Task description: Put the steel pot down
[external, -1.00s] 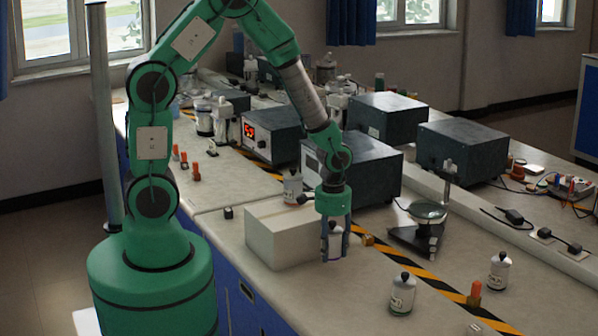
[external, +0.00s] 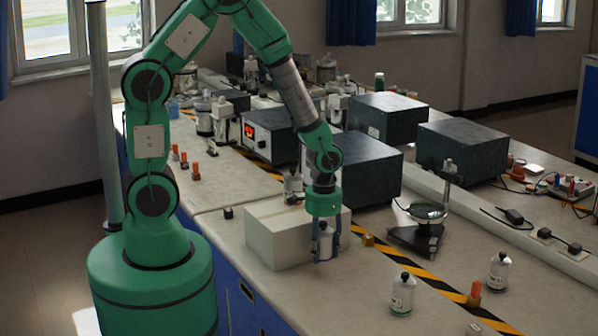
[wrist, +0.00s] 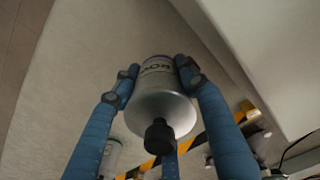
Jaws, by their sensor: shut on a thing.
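The steel pot (external: 326,241) is a small grey metal bottle with a pale printed label. In the wrist view the steel pot (wrist: 160,105) shows its rounded shoulder and black knob. My gripper (external: 326,254) points down, with its blue fingers shut around the pot's sides. The fingers also show on both sides of the pot in the wrist view (wrist: 160,76). The pot looks upright, low over the bench (external: 350,295), right beside the white box. I cannot tell whether its base touches the bench.
The white box (external: 276,238) stands close on the left. Similar bottles stand at the front (external: 403,296), at the right (external: 499,271) and behind the box (external: 293,184). Black-and-yellow tape (external: 440,284) crosses the bench.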

